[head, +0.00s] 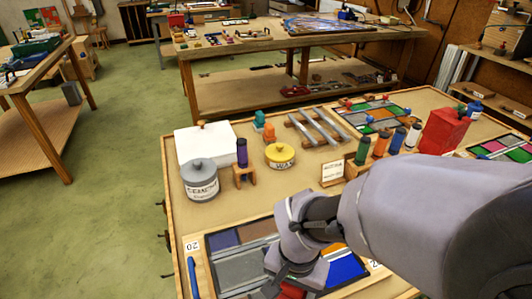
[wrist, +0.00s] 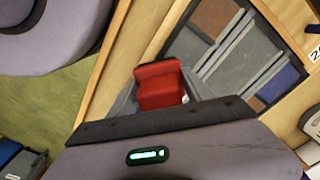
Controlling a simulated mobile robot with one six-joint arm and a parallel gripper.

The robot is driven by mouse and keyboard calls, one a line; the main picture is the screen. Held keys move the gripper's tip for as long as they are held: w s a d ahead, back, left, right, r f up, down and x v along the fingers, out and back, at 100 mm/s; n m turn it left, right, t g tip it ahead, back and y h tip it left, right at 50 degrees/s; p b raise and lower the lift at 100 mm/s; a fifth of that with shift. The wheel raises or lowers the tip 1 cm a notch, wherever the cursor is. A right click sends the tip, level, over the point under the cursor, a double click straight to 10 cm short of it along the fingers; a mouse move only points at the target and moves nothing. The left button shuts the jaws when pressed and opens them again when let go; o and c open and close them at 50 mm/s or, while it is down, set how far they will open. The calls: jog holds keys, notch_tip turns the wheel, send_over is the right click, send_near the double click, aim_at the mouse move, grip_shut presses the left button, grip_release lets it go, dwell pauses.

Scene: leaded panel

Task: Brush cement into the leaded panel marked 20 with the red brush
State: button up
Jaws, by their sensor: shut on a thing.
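The leaded panel marked 20 (head: 240,268) lies in a wooden frame at the front of the bench, with grey, brown and blue panes and pale lead strips. Its label (head: 192,246) sits at the upper left corner of the frame. In the wrist view the panel (wrist: 262,62) is at upper right. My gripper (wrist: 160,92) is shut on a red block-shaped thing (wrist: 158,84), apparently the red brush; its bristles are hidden. In the head view the red part (head: 292,291) shows at the bottom, over the panel. Whether it touches the panel is hidden by my arm.
A grey cement can (head: 201,182) stands behind the panel, near a purple-handled tool (head: 242,152) on a wooden stand and a yellow wax tin (head: 280,156). A blue stick (head: 193,277) lies left of the panel. Several coloured cylinders and a red container (head: 446,131) stand at right.

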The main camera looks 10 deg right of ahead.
jog(key=shift+w+d, duration=0.15)
jog(key=shift+d, duration=0.45)
jog(key=shift+w+d, duration=0.15)
jog(key=shift+d, duration=0.45)
jog(key=shift+w+a, duration=0.2)
jog(key=shift+w, duration=0.55)
jog(key=shift+w+a, duration=0.2)
jog(key=shift+w, duration=0.5)
jog(key=shift+w, duration=0.1)
jog(key=shift+w+a, duration=0.15)
jog(key=shift+w, duration=0.55)
jog(key=shift+w+a, duration=0.15)
jog(key=shift+w, duration=0.5)
jog(key=shift+w+a+p, duration=0.2)
jog(key=shift+w, duration=0.55)
jog(key=shift+w+a+p, duration=0.15)
jog(key=shift+w+p, duration=0.05)
jog(key=shift+w, duration=0.5)
